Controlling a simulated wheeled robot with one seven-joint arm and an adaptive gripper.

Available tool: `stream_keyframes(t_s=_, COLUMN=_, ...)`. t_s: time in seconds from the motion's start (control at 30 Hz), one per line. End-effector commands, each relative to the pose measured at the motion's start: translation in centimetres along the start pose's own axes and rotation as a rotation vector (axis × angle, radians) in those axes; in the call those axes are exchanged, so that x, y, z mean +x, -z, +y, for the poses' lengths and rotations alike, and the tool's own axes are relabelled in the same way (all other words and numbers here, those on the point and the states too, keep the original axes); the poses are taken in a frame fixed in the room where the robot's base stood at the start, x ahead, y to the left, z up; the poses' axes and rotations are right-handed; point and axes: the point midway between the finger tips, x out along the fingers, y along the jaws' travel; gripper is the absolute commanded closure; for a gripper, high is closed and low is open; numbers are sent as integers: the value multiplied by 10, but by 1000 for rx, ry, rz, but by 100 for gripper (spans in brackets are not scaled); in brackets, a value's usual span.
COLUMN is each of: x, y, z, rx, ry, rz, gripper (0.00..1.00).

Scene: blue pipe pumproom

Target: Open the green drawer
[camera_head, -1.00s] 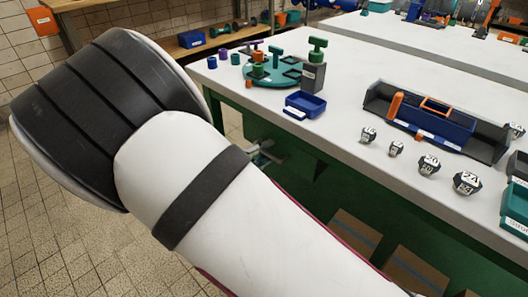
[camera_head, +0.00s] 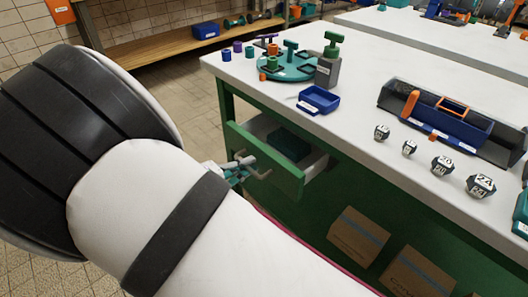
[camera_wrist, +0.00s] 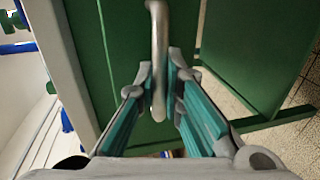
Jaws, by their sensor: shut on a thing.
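The green drawer (camera_head: 262,160) under the white workbench top stands pulled out partway. A dark bin-like thing (camera_head: 290,146) shows inside it. My gripper (camera_head: 243,172) is at the drawer's front, largely hidden behind my arm in the head view. In the wrist view my gripper (camera_wrist: 161,100) has its teal fingers closed around the grey bar handle (camera_wrist: 158,50) on the green drawer front (camera_wrist: 127,40).
The white workbench top (camera_head: 350,125) carries a blue tray (camera_head: 319,100), a teal round stand (camera_head: 288,66), a blue toolbox (camera_head: 435,115) and several numbered dark blocks. Cardboard boxes (camera_head: 358,234) lie below. Tiled floor is free at the left.

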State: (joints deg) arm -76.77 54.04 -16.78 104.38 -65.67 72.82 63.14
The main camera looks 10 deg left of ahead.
Motion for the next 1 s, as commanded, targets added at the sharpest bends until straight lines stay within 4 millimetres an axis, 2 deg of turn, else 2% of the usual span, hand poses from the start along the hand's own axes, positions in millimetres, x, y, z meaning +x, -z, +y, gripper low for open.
stream_keyframes(t_s=0.03, x=-15, y=1, z=-4, rx=-2, ry=2, rz=6, gripper=100)
stream_keyframes(t_s=0.2, x=-53, y=1, z=-12, rx=-2, ry=3, rz=5, gripper=100)
stream_keyframes(t_s=0.5, x=-96, y=0, z=-21, rx=-2, ry=1, rz=2, gripper=100)
stream_keyframes(t_s=0.7, x=-106, y=0, z=-23, rx=-1, ry=2, rz=1, gripper=100)
stream_keyframes(t_s=1.0, x=-107, y=0, z=-24, rx=-1, ry=1, rz=0, gripper=100)
